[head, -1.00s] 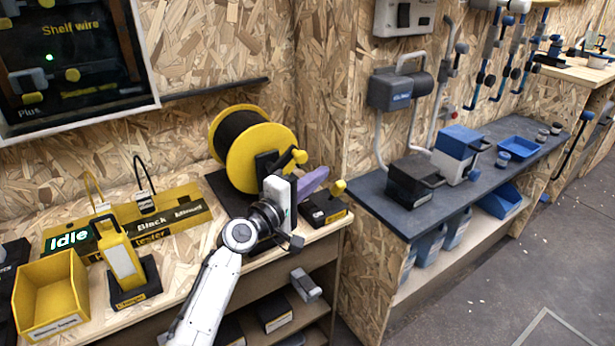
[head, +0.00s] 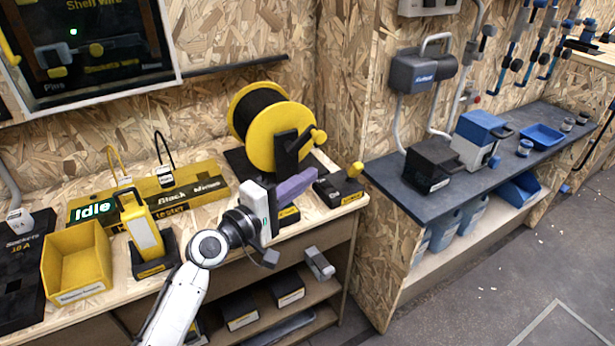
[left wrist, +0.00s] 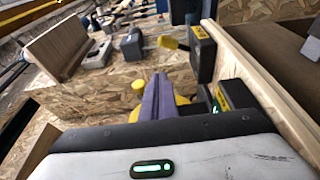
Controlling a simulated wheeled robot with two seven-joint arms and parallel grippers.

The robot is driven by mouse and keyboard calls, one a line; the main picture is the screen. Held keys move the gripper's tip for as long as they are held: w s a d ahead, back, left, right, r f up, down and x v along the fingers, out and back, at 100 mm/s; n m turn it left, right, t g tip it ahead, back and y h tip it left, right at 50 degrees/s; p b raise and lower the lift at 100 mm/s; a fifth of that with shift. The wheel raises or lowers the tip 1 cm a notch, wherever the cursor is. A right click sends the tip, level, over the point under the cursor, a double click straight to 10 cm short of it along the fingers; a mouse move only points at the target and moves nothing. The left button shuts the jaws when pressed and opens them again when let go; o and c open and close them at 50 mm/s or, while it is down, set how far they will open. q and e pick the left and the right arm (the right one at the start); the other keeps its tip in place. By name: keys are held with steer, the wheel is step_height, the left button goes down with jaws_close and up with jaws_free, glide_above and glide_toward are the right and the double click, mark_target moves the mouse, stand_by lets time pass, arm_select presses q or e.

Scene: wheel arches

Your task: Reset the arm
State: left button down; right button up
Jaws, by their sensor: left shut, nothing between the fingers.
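My left arm reaches in from the bottom of the head view. Its gripper (head: 297,185) has purple fingers pressed together with nothing between them. It is over the front edge of the wooden bench (head: 215,225), in front of the yellow cable spool (head: 275,138) and left of a small black and yellow device (head: 340,187). In the left wrist view the shut purple fingers (left wrist: 158,98) point away from the camera, with yellow parts close behind them. My right gripper is in neither view.
A yellow bin (head: 77,262) and a yellow tester (head: 145,235) stand on the bench at left. Shelves with dark boxes (head: 240,312) are below. A dark counter (head: 395,190) with blue and black devices runs along the right.

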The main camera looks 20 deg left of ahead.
arm_select(q)
steer(key=s+d+f+m+g, duration=0.3)
steer(key=s+f+m+g, duration=0.15)
steer(key=s+f, duration=0.3)
steer(key=s+d+f+m+g, duration=0.35)
steer(key=s+f+m, duration=0.25)
steer(key=s, duration=0.2)
steer(key=s+a+f+m+g+y, duration=0.3)
steer(key=s, duration=0.6)
steer(key=s+a+f+m+g+y, duration=0.2)
steer(key=s+a+m+g+y, duration=0.1)
steer(key=s, duration=0.6)
steer(key=w+d+f+t+h+p, duration=0.2)
steer(key=w+d+f+t+p, duration=0.1)
steer(key=w+d+t+p, duration=0.2)
steer(key=shift+d+f+t+h+p, duration=0.2)
steer(key=shift+d+t+h+p, duration=0.15)
steer(key=shift+d+p, duration=0.6)
steer(key=shift+a, duration=0.2)
